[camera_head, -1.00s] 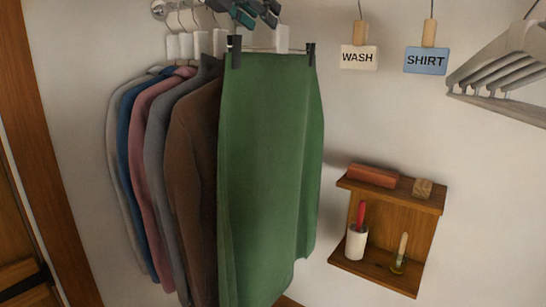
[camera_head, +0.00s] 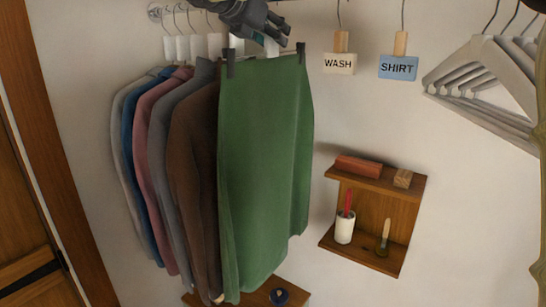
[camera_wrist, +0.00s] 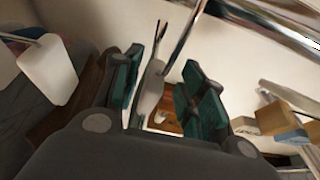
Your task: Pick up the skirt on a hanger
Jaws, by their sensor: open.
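The green skirt (camera_head: 262,170) hangs from two dark clips on a hanger, at the right end of a row of clothes in the head view. My gripper (camera_head: 268,38) is at the top of this hanger, in front of its white neck. In the wrist view my gripper (camera_wrist: 160,95) has its teal-padded fingers apart, with the skirt hanger's white neck (camera_wrist: 152,88) and its metal hook between them. The fingers do not visibly close on it. The hook's top is hidden by my gripper in the head view.
Several garments, the nearest a brown one (camera_head: 195,150), hang close on the left. The rail (camera_wrist: 270,35) runs just above my gripper. WASH (camera_head: 338,63) and SHIRT (camera_head: 398,67) tags and empty hangers (camera_head: 490,75) hang to the right. A wooden wall shelf (camera_head: 375,210) is lower right.

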